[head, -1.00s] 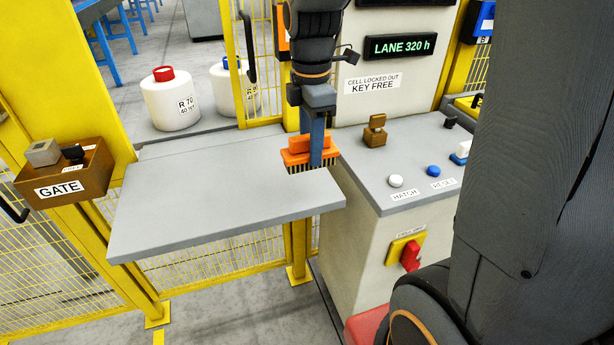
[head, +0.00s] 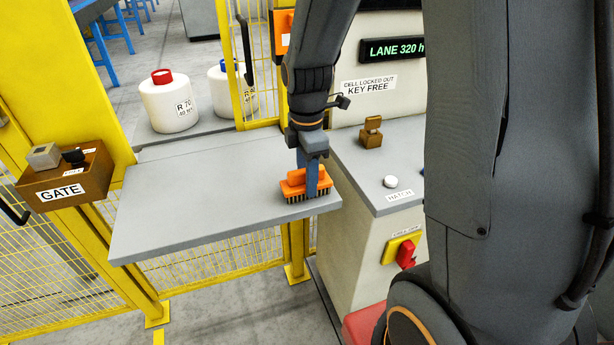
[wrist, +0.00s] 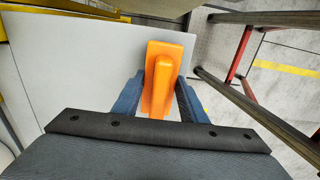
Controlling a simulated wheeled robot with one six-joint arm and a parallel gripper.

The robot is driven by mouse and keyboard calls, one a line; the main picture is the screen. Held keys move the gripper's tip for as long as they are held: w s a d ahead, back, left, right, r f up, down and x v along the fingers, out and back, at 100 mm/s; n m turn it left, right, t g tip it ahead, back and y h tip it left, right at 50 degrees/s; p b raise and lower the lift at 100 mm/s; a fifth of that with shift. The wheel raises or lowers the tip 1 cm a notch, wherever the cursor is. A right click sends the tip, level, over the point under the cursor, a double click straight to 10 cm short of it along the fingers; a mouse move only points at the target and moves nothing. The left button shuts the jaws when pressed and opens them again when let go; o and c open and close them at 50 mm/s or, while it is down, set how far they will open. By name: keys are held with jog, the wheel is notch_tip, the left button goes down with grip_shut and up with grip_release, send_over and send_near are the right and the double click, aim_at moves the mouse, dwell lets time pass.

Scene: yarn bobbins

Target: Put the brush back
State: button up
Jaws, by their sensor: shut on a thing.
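The brush (head: 297,190) has an orange body and handle with dark bristles pointing down. It is at the right end of the grey shelf (head: 190,200), near the shelf's right edge. The bristles appear to be at the shelf surface; whether they press on it I cannot tell. My gripper (head: 311,181) is shut on the brush from above. In the wrist view the orange handle (wrist: 161,75) sits between my two blue fingers, with the pale shelf below.
A cream console (head: 350,235) with a white HATCH button (head: 390,181) and a red switch (head: 405,253) stands right of the shelf. A brown GATE box (head: 65,178) is at the left. Two white bobbins stand behind the shelf. The shelf's middle and left are clear.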

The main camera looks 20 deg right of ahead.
jog(key=o, duration=1.2)
jog(key=shift+f, duration=0.1)
notch_tip(320, 180, up, 12)
jog(key=shift+r+b, duration=0.2)
jog(key=shift+b, duration=0.95)
